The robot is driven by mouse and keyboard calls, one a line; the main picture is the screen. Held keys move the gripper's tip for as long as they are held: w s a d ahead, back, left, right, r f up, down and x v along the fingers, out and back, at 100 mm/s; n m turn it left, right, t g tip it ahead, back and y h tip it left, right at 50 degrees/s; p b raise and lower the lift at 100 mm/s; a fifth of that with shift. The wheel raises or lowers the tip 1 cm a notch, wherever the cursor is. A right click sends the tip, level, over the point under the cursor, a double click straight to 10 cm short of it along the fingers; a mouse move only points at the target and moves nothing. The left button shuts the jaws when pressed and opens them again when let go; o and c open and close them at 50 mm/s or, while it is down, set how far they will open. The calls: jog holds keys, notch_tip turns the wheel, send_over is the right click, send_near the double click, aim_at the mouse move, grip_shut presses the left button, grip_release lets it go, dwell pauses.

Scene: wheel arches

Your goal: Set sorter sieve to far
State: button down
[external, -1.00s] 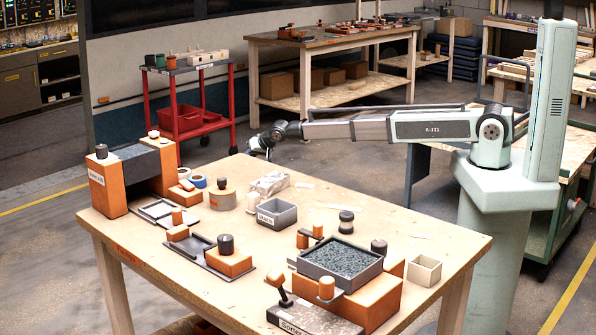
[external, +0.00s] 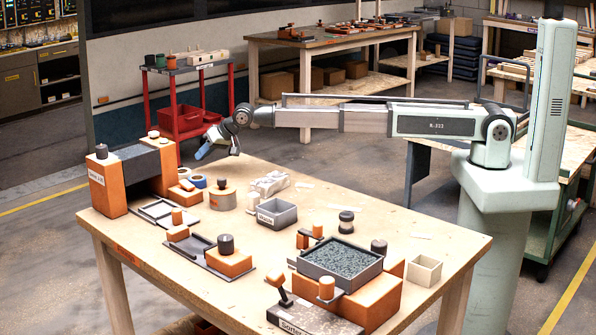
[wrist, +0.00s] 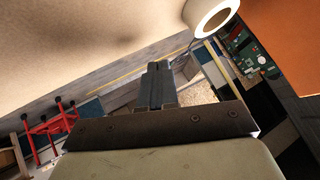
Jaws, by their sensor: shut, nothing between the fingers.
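The sorter (external: 372,300) is an orange block at the front right of the table, with a dark plate (external: 312,318) lettered "Sorter" before it. The sieve seems to be the grey square tray (external: 350,284) of dark granules on top. A dark lever with an orange knob (external: 271,277) leans at the plate's left end, and another orange knob (external: 326,288) stands by the tray's front. My gripper (external: 203,153) is shut and empty, above the table's back left edge and far from the sorter. Its closed fingers also show in the wrist view (wrist: 155,82).
A small beige box (external: 424,270) is at right.

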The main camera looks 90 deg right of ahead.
jog(key=a+r+n+y, duration=0.1)
jog(key=a, duration=0.7)
jog(key=a+r+n+y, duration=0.1)
jog(key=a+r, duration=0.1)
jog(key=a, duration=0.6)
jog(key=a+r+n+g+y, duration=0.1)
jog(key=a+n, duration=0.1)
jog(key=a, duration=0.7)
jog(key=shift+r+y, duration=0.2)
jog(key=shift+y, duration=0.1)
jog(key=s+a+r+n+g+y, duration=0.1)
jog(key=s+a+r+n, duration=0.15)
jog(key=a, duration=0.75)
jog(key=s+a+r+n+g+y, duration=0.1)
jog(key=s+a+r+n+y, duration=0.15)
jog(key=a, duration=0.75)
jog(key=n+g+y, duration=0.2)
jog(key=n+g, duration=0.4)
jog(key=n, duration=0.2)
send_near(332, 267)
jog(key=w+d+r, duration=0.1)
jog(key=w+r, duration=0.1)
jog(key=w, duration=0.3)
jog(key=shift+w+d+f, duration=0.15)
jog(key=shift+f, duration=0.1)
jog(key=s+a+f, duration=0.2)
jog(key=a+f, duration=0.6)
jog(key=a, duration=0.1)
